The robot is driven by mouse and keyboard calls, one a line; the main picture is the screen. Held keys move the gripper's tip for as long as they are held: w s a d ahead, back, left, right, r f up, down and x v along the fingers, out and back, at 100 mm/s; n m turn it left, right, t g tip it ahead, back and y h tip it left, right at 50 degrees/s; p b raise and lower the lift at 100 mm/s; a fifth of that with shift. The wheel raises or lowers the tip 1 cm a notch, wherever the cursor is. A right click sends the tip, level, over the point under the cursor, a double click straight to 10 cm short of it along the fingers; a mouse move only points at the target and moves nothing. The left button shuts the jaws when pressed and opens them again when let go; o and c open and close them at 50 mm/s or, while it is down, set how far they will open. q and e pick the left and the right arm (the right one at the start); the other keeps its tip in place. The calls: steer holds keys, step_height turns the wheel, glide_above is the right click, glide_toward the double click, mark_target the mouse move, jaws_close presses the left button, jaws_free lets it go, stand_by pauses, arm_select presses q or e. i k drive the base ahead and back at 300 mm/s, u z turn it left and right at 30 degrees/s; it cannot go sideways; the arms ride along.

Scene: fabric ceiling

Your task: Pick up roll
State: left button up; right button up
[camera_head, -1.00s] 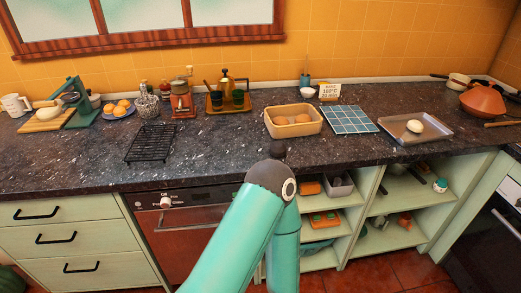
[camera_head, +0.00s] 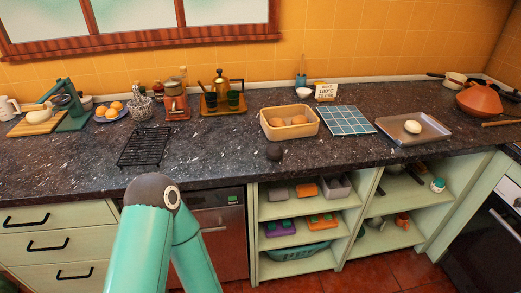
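Two brown rolls lie in a wooden box: a left roll (camera_head: 279,122) and a right roll (camera_head: 299,119). The wooden box (camera_head: 291,133) stands on the dark counter, right of the middle. A pale round roll (camera_head: 412,127) lies on a metal baking tray (camera_head: 432,138) further right. Neither of my grippers shows. Only a teal arm of mine with a dark joint rises from the bottom, left of the middle, in front of the cabinets. I cannot tell which arm it is.
A blue tiled trivet (camera_head: 348,121) lies between box and tray. A black wire rack (camera_head: 145,147) lies at left. Open shelves (camera_head: 307,208) are below. The counter between rack and box is mostly clear.

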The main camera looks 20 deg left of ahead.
mark_target(274, 151)
steer(key=i, duration=0.9)
